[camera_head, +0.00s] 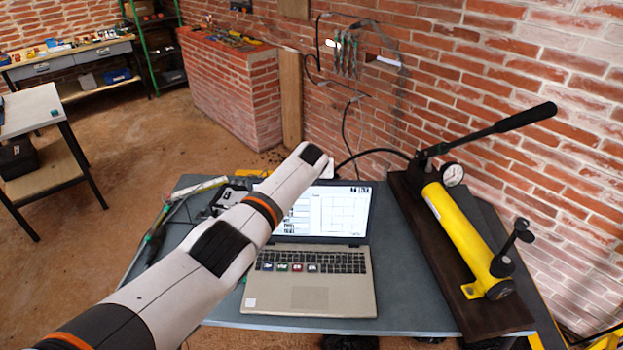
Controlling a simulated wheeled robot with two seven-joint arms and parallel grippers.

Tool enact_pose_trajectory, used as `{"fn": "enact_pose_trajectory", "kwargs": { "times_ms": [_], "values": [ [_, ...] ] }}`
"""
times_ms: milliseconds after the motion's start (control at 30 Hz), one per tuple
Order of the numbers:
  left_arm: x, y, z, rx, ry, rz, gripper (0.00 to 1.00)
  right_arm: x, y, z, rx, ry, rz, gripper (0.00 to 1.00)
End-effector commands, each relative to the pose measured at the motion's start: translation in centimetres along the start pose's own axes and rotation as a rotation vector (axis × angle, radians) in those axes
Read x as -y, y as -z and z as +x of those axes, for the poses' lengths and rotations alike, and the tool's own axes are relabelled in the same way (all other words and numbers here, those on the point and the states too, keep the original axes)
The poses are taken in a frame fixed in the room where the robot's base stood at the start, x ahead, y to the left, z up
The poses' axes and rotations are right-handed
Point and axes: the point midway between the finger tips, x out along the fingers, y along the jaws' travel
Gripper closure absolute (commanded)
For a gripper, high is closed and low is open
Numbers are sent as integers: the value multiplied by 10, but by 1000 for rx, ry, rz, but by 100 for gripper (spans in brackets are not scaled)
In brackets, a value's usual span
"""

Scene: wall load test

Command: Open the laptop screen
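The laptop (310,296) stands on the grey table with its keyboard base toward me. Its screen (345,212) is raised, tilted back and lit, showing a white page with a diagram. My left arm comes in from the lower left and passes in front of the left part of the screen. The arm's far visible end is just above the screen's top edge. My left gripper is hidden behind the arm, so its contact with the laptop cannot be seen. My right gripper is not in view.
A yellow hand pump (460,235) with a black lever and gauge stands on a dark board right of the laptop. Tools and a cable (165,222) lie at the table's (395,300) left side. A brick wall (480,80) rises close behind.

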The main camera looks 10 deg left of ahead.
Motion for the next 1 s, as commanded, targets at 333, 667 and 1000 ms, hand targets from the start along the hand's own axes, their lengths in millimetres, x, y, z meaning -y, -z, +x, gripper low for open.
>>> {"fn": "enact_pose_trajectory", "kwargs": {
  "times_ms": [333,667,1000],
  "values": [
    [0,5,-2,3,1,3,59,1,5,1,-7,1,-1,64],
    [0,3,-1,6,1,2,0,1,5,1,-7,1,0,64],
    [0,4,-9,7,1,1,0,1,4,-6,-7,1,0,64]
  ]
}}
